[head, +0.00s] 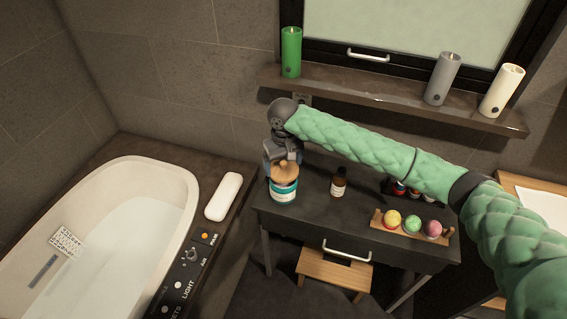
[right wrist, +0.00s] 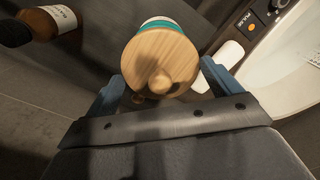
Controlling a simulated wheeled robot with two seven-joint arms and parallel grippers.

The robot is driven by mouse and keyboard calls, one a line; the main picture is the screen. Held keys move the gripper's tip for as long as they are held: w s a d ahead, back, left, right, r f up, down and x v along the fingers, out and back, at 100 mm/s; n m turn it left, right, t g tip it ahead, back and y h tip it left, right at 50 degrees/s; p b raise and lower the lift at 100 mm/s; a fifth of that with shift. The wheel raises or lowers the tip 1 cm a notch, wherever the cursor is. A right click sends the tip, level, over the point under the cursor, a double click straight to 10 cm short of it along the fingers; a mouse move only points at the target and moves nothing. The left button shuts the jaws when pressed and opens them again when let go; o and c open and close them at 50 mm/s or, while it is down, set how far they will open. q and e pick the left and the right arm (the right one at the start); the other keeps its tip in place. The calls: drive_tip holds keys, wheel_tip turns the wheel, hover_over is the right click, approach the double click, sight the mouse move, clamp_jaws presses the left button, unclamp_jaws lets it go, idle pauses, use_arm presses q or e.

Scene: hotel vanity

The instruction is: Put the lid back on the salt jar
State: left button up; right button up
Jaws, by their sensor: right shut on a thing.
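The salt jar (head: 283,190), white with a teal band, stands upright at the left end of the dark vanity table. The round wooden lid (head: 286,171) with its small knob is right over the jar's mouth. In the right wrist view the lid (right wrist: 160,60) hides most of the jar (right wrist: 160,21). I cannot tell whether it is fully seated or slightly above the rim. My right gripper (head: 281,160) reaches down from above, its blue fingers on either side of the lid, shut on it. My left gripper is not in view.
A brown bottle (head: 338,183) stands right of the jar. A wooden holder (head: 409,232) with three coloured balls lies further right, with small bottles partly behind my arm. A shelf (head: 390,95) with candles runs behind. The bathtub (head: 150,170) is left, beyond a gap.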

sight(283, 169)
drive_tip(key=shift+f+b, duration=0.3)
drive_tip(key=shift+f, duration=0.25)
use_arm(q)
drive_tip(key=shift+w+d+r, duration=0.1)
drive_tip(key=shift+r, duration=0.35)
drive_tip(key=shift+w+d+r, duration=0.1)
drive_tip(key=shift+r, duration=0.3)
use_arm(e)
drive_tip(key=shift+f, duration=1)
use_arm(q)
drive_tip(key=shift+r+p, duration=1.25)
drive_tip(key=shift+p, duration=0.05)
use_arm(e)
drive_tip(key=shift+s+r, duration=0.1)
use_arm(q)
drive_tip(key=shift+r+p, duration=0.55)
use_arm(e)
drive_tip(key=shift+f, duration=0.2)
idle(0.4)
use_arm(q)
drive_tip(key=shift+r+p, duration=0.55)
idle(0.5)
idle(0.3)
use_arm(e)
drive_tip(key=o, duration=0.7)
